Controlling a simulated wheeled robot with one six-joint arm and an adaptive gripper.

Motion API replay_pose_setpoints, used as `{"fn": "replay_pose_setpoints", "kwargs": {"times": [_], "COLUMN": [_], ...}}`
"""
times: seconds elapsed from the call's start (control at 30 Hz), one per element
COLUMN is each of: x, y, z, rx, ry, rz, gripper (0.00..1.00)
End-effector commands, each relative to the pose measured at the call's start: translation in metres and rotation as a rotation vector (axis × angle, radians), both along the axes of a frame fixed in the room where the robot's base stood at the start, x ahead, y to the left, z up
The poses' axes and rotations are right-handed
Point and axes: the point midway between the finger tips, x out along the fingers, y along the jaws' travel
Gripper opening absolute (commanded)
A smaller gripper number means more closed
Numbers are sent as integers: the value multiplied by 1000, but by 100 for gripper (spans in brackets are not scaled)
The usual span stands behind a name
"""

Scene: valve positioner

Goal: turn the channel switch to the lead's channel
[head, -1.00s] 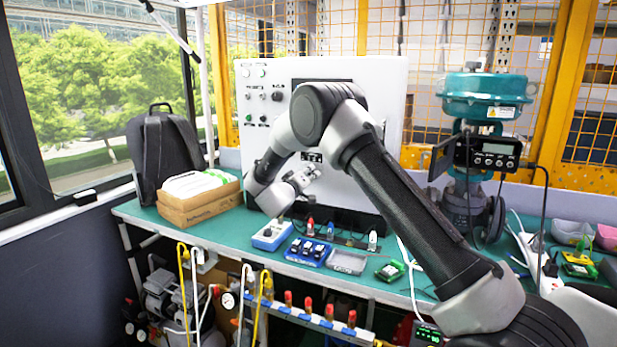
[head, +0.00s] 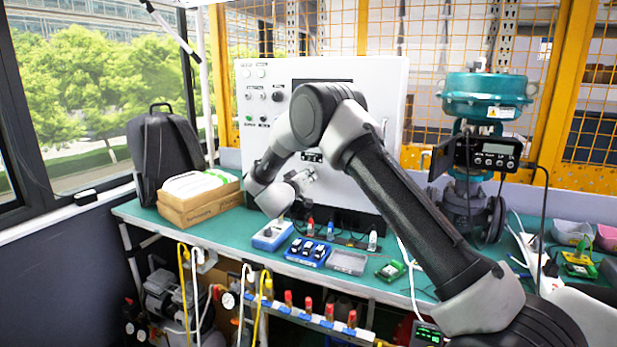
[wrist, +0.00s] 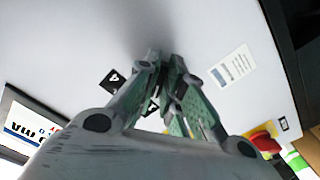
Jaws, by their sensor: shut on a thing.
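The white control cabinet (head: 375,120) stands at the back of the green bench. My gripper (head: 308,175) is at the lower middle of its front face. In the wrist view my gripper's fingers (wrist: 165,75) come together against the grey panel (wrist: 215,30), shut on a small part that they hide. I take it to be the channel switch, but its pointer cannot be seen. A black label reading 4 (wrist: 112,80) is just left of the fingers. Another black label (wrist: 150,106) shows partly between them. The lead's channel cannot be told from these views.
In the wrist view a white printed label (wrist: 232,67) and a red knob on yellow (wrist: 264,140) lie to the right. A teal valve (head: 487,95) stands at right.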

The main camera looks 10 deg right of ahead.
Motion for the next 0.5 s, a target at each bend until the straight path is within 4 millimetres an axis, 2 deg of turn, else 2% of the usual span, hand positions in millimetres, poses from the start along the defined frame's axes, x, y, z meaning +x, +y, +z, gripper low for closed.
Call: {"fn": "replay_pose_setpoints", "kwargs": {"times": [0.5], "x": [2], "y": [1], "z": [-1], "rx": [387], "ry": [-281], "rz": [-1], "gripper": [0]}}
